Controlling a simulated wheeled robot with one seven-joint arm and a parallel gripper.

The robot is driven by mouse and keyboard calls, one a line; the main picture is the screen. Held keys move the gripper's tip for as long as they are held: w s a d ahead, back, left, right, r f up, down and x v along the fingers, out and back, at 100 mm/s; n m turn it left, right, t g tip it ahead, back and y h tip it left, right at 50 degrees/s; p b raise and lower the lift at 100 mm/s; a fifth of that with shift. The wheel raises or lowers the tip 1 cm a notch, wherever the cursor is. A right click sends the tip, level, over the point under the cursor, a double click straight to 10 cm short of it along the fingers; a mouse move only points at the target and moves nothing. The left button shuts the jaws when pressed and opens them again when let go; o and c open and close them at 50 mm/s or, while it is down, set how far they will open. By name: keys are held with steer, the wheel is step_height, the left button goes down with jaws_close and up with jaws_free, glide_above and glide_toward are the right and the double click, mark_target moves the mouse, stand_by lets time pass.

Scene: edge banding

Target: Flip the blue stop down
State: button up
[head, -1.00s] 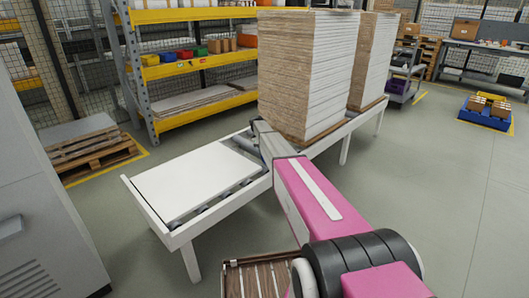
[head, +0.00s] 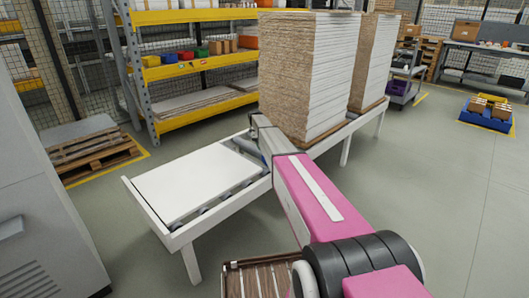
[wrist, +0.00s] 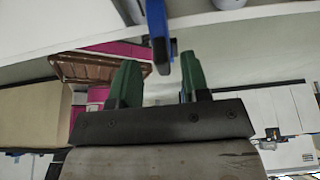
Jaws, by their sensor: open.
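The blue stop (wrist: 157,28) shows in the wrist view as a narrow upright bar at the top centre, beside a white rail (wrist: 225,18). My gripper (wrist: 160,64) is open, with its two green fingers apart. The stop's lower end appears in the gap between the fingertips, nearer the picture top. I see no contact, and the depth between them is hard to judge. In the head view my gripper and the stop are hidden behind my arm near the roller table's far end.
A white panel (head: 195,180) lies on the white roller table (head: 183,236). Tall board stacks (head: 305,75) stand on the frame behind my arm. A grey cabinet (head: 40,190) is at left, a yellow shelf (head: 200,62) behind.

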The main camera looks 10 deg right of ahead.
steer(key=v, duration=0.6)
steer(key=shift+a+r, duration=0.1)
steer(key=s+f+n+t+y, duration=0.1)
steer(key=s+f+n, duration=0.2)
steer(key=s+n, duration=1.1)
steer(key=s+f+n+t+y, duration=0.1)
steer(key=s+n, duration=1.3)
steer(key=s, duration=2.2)
steer(key=shift+s+f+n+t, duration=0.35)
steer(key=shift+f+t, duration=0.35)
steer(key=shift+f, duration=0.25)
